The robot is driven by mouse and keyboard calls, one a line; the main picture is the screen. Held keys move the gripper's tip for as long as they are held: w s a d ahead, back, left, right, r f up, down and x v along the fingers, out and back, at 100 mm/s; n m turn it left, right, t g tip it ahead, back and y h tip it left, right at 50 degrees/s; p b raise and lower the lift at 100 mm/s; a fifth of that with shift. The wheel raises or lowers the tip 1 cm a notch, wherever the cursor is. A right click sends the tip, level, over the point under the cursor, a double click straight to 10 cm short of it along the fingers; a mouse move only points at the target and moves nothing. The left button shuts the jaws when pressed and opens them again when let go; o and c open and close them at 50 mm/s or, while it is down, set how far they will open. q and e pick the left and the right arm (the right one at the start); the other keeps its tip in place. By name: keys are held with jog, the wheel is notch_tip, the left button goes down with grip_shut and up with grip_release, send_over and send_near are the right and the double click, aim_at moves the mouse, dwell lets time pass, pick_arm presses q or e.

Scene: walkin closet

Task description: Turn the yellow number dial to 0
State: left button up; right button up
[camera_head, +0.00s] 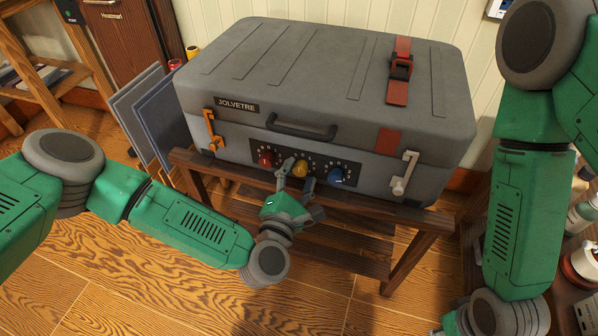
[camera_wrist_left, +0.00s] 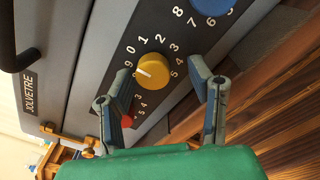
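The yellow dial (camera_head: 300,168) is the middle of three dials on the front of a grey case (camera_head: 250,140). In the left wrist view the yellow dial (camera_wrist_left: 154,72) has a ring of numbers; its white mark points left, near the 9 or just below it. My left gripper (camera_head: 291,176) is just in front of the dial panel. Its two fingers are apart with nothing between them, and the yellow dial lies beyond the fingertips (camera_wrist_left: 155,95). Only a green part of my right gripper (camera_head: 451,323) shows at the bottom edge; its fingers are hidden.
A red dial (camera_head: 266,159) and a blue dial (camera_head: 335,176) flank the yellow one. The case has an orange latch (camera_head: 212,130), a white latch (camera_head: 405,172) and a handle (camera_head: 301,128). It stands on a wooden rack (camera_head: 425,219). Bottles (camera_head: 585,213) stand at the right.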

pick_arm(q)
jog(key=shift+w+r, duration=0.1)
jog(key=shift+r, duration=0.05)
jog(key=v, duration=1.2)
